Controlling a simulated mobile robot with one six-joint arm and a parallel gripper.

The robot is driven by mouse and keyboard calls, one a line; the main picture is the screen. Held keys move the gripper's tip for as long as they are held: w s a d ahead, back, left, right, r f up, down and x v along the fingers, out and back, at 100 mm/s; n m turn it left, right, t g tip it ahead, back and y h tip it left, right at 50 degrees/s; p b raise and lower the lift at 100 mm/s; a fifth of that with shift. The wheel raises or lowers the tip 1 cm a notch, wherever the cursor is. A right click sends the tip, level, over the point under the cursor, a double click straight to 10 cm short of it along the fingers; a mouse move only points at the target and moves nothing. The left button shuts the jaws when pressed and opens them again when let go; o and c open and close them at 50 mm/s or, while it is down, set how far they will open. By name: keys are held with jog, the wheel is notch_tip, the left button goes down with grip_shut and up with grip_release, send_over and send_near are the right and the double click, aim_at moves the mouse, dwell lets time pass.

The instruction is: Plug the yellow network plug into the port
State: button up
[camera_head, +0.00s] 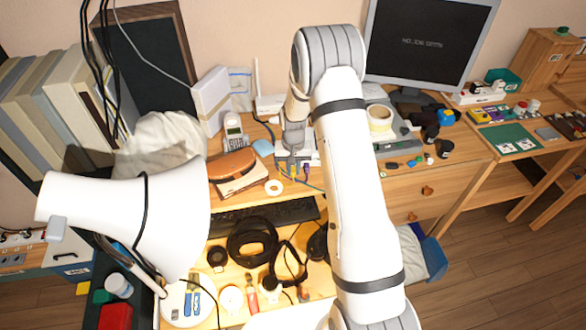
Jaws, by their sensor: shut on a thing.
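My gripper (293,160) is small in the view, at the end of my arm, pointing down over the back middle of the desk. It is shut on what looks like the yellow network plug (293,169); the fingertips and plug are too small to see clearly. A pale flat device (311,148) lies right by the gripper, partly hidden behind my wrist. The port cannot be made out, and whether the plug touches it cannot be told. A purple-ended cable (306,168) lies just right of the plug.
A cordless phone (233,132) and a brown case (232,165) stand left of the gripper. A white router (268,104) with an antenna is behind. A tape roll (380,118) and a monitor (428,42) are to the right. A black keyboard (290,211) lies in front. A white lamp (140,215) fills the left foreground.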

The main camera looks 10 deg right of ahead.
jog(key=shift+w+d, duration=0.15)
jog(key=shift+w, duration=0.6)
jog(key=o, duration=0.9)
jog(key=shift+c, duration=0.2)
notch_tip(320, 180, up, 7)
jog(key=shift+f+b, duration=0.1)
jog(key=shift+b, duration=0.7)
jog(key=shift+s+r, duration=0.1)
jog(key=shift+r, duration=0.75)
jog(key=s+r, duration=0.6)
jog(key=r, duration=0.3)
jog(key=s+r+n+t, duration=0.1)
jog(key=s+r, duration=0.4)
jog(key=s, duration=0.7)
jog(key=s+r+n+t, duration=0.1)
jog(key=s+r, duration=0.5)
jog(key=s, duration=0.7)
jog(key=shift+s+t, duration=0.25)
jog(key=shift+t, duration=0.25)
jog(key=shift+s+a, duration=0.2)
jog(key=shift+s, duration=0.05)
jog(key=shift+c, duration=0.5)
